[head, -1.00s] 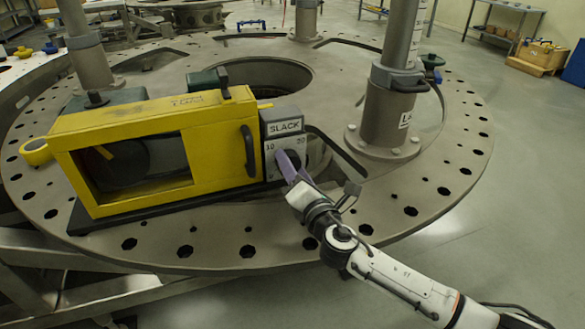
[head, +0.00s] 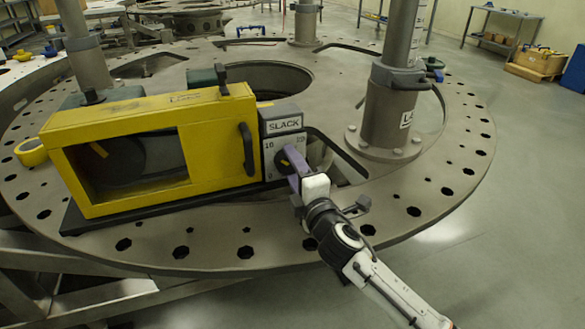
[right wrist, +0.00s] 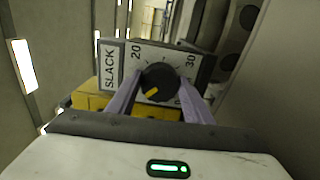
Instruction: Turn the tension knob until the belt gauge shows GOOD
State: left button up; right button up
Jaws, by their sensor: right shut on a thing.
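The belt gauge's sign (head: 284,125) reads SLACK; it also shows turned sideways in the right wrist view (right wrist: 117,68). Below it is a pale dial plate (head: 269,147) with numbers. The dark round tension knob (right wrist: 158,82) has a yellow mark pointing to the lower left in the wrist view. My right gripper (right wrist: 160,86) has its purple fingers on both sides of the knob, shut on it. In the head view my right gripper (head: 293,172) covers part of the knob and dial. My left gripper is out of view.
The gauge sits on the right end of a yellow windowed housing (head: 215,120) on a round grey plate (head: 215,248) with holes. A thick grey post (head: 388,125) stands to the right. A yellow tape roll (head: 31,152) lies at left. Open floor lies at right.

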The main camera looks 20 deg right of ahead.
dwell(0.3)
jog(key=o, duration=1)
jog(key=shift+o, duration=0.2)
jog(key=shift+s, duration=0.1)
jog(key=s, duration=1)
jog(key=shift+s+d+b, duration=0.1)
jog(key=shift+d+b, duration=0.15)
jog(key=shift+b, duration=0.05)
